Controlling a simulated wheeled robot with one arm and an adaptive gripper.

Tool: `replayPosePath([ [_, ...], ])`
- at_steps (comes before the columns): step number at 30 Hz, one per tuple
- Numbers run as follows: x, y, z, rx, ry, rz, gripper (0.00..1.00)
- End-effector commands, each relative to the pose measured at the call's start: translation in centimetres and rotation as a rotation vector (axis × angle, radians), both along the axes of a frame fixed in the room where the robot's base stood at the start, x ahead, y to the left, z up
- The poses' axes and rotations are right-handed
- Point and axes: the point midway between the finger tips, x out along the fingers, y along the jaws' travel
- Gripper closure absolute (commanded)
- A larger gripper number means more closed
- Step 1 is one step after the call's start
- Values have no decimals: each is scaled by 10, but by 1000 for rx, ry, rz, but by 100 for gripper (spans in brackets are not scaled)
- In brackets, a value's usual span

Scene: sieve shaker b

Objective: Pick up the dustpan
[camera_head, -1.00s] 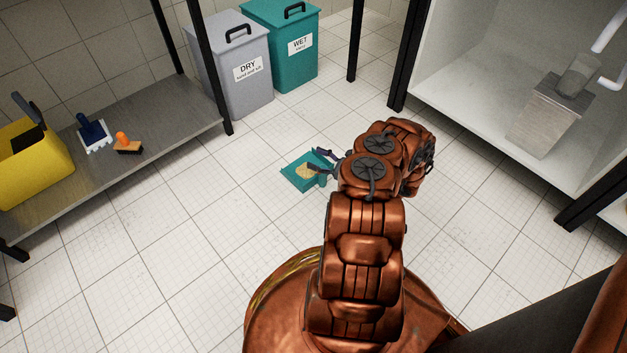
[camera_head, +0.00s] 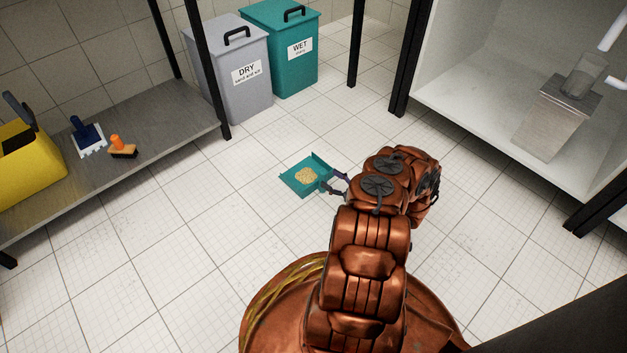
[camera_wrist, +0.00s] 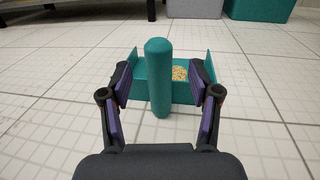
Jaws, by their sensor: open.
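The teal dustpan (camera_head: 298,171) lies on the tiled floor left of my arm, with a small heap of tan grains (camera_head: 306,175) in its pan. In the wrist view the dustpan's handle (camera_wrist: 159,75) points toward me and rises between my fingers, with the pan (camera_wrist: 224,92) and grains (camera_wrist: 179,73) behind it. My gripper (camera_wrist: 162,98) is open, one purple-padded finger on each side of the handle, with a gap on both sides. In the head view my gripper (camera_head: 334,181) is at the dustpan's right side, where my arm partly hides the handle.
A grey DRY bin (camera_head: 240,85) and a teal WET bin (camera_head: 288,55) stand behind. A low shelf (camera_head: 160,115) at left holds a yellow bucket (camera_head: 25,165), a blue scraper (camera_head: 88,138) and an orange brush (camera_head: 122,148). A white cabinet (camera_head: 470,100) stands right. Floor around the dustpan is clear.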

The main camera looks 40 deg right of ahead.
Motion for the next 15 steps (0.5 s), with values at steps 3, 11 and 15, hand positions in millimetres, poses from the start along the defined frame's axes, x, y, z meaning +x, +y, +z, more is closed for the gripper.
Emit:
replayPosePath([
  [3,11,2,-2,1,-1,1,38],
  [11,38,7,2,1,-3,2,38],
  [15,39,7,3,1,-1,1,38],
])
